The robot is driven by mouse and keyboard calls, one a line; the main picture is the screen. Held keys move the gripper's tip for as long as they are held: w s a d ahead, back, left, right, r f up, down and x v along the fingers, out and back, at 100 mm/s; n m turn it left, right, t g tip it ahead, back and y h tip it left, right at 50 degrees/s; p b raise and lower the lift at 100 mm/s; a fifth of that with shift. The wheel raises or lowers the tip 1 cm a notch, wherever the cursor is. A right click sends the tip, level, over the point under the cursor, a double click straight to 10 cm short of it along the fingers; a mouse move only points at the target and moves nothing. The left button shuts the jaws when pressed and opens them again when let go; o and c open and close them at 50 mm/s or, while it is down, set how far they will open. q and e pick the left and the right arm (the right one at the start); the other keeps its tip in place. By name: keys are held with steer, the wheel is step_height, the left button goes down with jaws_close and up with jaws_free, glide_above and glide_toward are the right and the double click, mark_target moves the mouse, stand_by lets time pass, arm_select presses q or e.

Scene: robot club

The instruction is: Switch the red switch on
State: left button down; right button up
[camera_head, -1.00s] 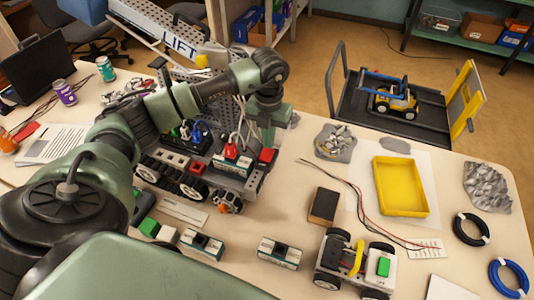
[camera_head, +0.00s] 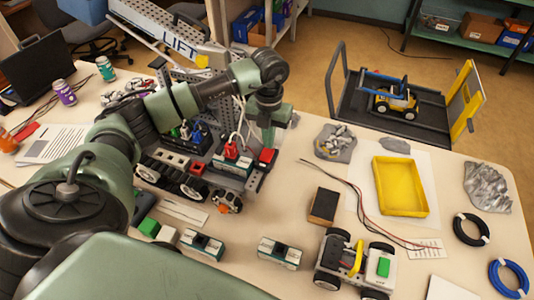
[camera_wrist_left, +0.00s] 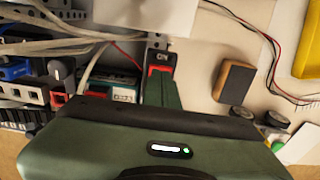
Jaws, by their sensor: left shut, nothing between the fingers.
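The red switch (camera_head: 266,156) sits on the right end of the wheeled robot chassis (camera_head: 240,181) on the table. In the left wrist view the red switch (camera_wrist_left: 161,70) shows beneath a dark plate marked ON. My left gripper (camera_head: 268,146) is shut and empty, pointing down at the switch from above. In the left wrist view its green fingers (camera_wrist_left: 161,93) reach to the switch's near edge and hide part of it. I cannot tell whether they touch it or which way the rocker is tilted. My right gripper is not in view.
White wires and a red-topped module (camera_head: 231,150) stand left of the switch. A dark block (camera_head: 323,206), yellow tray (camera_head: 401,187) and small wheeled car (camera_head: 352,262) lie to the right. Clear table lies just right of the chassis.

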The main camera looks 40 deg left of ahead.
arm_select(q)
steer(key=shift+f+b, duration=0.7)
steer(key=shift+f, duration=0.25)
stand_by(0.7)
steer(key=shift+r, duration=0.1)
steer(key=shift+r+p, duration=2.35)
steer(key=shift+r, duration=1.15)
steer(key=shift+f, duration=0.1)
